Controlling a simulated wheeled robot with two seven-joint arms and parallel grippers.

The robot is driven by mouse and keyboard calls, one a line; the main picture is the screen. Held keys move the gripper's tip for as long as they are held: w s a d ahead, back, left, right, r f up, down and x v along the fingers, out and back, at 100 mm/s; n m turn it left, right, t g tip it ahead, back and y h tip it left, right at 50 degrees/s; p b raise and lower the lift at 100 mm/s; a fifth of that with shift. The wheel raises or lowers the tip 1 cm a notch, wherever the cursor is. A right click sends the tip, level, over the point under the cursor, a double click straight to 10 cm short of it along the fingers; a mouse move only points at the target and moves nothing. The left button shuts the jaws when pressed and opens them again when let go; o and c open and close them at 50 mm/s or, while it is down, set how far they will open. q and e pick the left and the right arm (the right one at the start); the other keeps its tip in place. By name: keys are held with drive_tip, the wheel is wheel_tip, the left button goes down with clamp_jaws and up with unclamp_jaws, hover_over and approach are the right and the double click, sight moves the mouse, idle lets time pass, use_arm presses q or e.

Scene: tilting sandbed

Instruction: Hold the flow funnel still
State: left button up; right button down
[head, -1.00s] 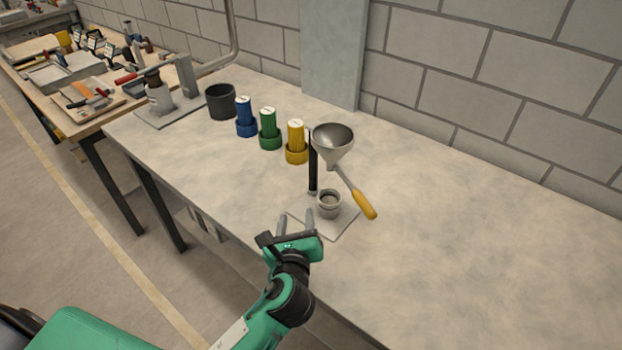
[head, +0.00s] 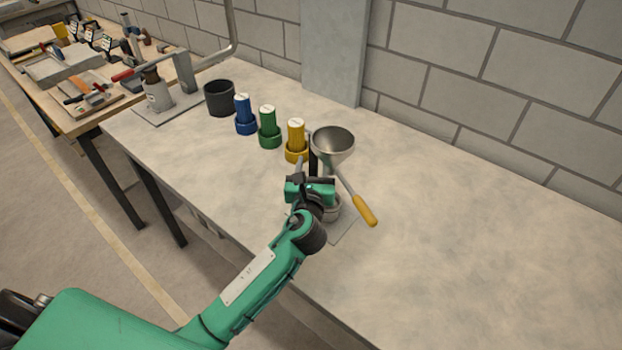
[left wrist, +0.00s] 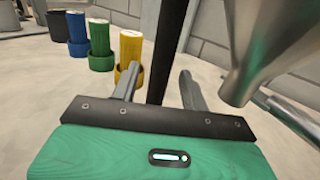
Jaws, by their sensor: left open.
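The metal flow funnel (head: 333,143) sits high on a black post, with its wide mouth up. A rod with a yellow handle (head: 365,210) slants down to the right below it. A small grey cup (head: 332,207) stands on the stand's base plate (head: 343,232), partly hidden by my gripper. My left gripper (head: 314,168) is open, just in front of the post and below the funnel. In the left wrist view the black post (left wrist: 166,50) shows beyond and between the open fingers, and the funnel (left wrist: 270,45) is to their right. My right gripper is not in view.
Blue (head: 245,115), green (head: 269,128) and yellow (head: 296,141) cylinders stand in matching holders left of the funnel. A dark cup (head: 220,98) stands farther left. The table (head: 480,240) is clear on the right. A block wall (head: 460,75) runs behind.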

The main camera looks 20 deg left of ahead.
use_arm(q)
drive_tip(key=shift+x, duration=0.9)
drive_tip(key=shift+w, duration=0.25)
drive_tip(key=shift+a, duration=0.1)
drive_tip(key=shift+c, duration=0.8)
clamp_jaws()
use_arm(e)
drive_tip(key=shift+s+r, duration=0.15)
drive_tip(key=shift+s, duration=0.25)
